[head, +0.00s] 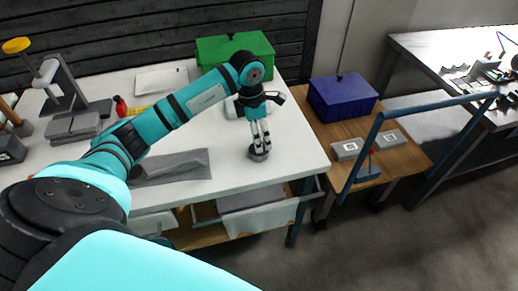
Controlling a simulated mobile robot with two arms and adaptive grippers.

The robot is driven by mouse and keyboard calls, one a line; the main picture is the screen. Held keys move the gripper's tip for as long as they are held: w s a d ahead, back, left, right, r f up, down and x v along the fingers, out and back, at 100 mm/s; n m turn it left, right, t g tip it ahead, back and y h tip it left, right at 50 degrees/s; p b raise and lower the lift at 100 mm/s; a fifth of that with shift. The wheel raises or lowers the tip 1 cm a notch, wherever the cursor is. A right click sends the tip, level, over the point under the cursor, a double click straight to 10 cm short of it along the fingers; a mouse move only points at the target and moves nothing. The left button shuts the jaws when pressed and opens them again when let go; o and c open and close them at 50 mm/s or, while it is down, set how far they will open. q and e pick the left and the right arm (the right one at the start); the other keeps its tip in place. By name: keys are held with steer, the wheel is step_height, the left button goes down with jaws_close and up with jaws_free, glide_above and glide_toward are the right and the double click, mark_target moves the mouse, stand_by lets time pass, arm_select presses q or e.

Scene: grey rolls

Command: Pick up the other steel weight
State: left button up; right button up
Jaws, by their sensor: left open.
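A small round grey steel weight (259,155) stands on the white table near its front right edge. My left gripper (260,146) points straight down over it, with its fingers apart. The fingertips are at the top of the weight; I cannot tell whether they touch it. I see no second weight that I can name for certain. My right gripper is not in view.
A green box (235,46) stands at the table's back, with grey flat sheets (172,167) at the front. A small red bottle (120,106) is left of centre. A wooden cart (408,155) at right holds a blue box (342,96) and grey blocks (347,149).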

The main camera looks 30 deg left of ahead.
arm_select(q)
steer(key=shift+d+f, duration=0.1)
steer(key=shift+f, duration=0.5)
step_height(320, 180, down, 4)
steer(key=shift+s+f+p, duration=0.15)
steer(key=shift+p, duration=0.6)
steer(key=shift+f, duration=0.45)
steer(key=shift+r, duration=0.1)
jaws_close()
